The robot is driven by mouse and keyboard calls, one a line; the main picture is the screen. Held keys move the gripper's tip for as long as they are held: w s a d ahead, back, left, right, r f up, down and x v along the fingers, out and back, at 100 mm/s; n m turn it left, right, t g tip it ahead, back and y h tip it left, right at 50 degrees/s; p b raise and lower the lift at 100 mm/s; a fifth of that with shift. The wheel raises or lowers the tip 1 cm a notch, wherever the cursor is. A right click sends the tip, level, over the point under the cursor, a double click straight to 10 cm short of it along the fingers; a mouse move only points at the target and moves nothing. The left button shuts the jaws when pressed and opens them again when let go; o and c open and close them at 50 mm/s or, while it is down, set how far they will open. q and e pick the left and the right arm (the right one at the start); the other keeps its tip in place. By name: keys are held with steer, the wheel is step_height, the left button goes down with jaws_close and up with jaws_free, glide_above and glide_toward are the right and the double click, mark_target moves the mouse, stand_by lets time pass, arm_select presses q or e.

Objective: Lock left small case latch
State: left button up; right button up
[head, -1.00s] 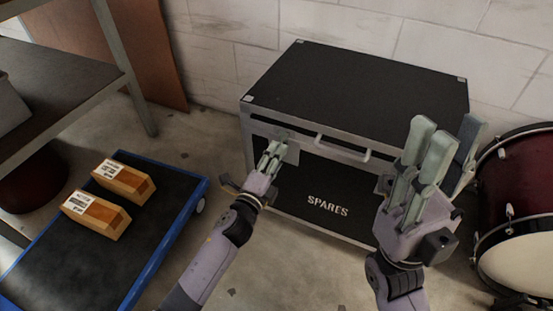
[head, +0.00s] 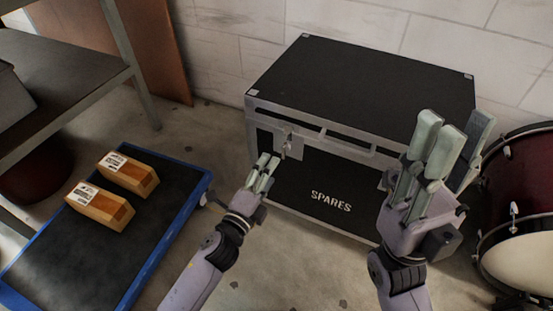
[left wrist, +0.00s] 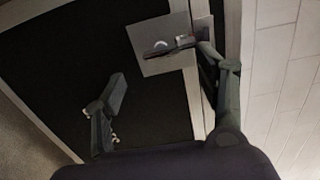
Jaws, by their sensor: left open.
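The black SPARES case (head: 335,175) has grey metal edges and stands on the floor by the wall. Its left small latch (head: 287,146) is on a metal plate at the front left, with a part sticking out. My left gripper (head: 265,168) is open and empty, just below and left of that latch and apart from it. In the left wrist view, the latch plate (left wrist: 165,45) is at the top, between my spread fingers (left wrist: 165,85) and closer to the right one. My right gripper (head: 452,140) is open and empty, in front of the case's right side, and mostly hides the right latch.
A blue-edged cart (head: 165,235) with two orange-brown boxes (head: 128,173) stands at the left. A shelf (head: 60,85) is at upper left, and a dark red drum (head: 510,170) is at the right. The floor between cart and case is clear.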

arm_select(q)
steer(key=shift+v, duration=2.3)
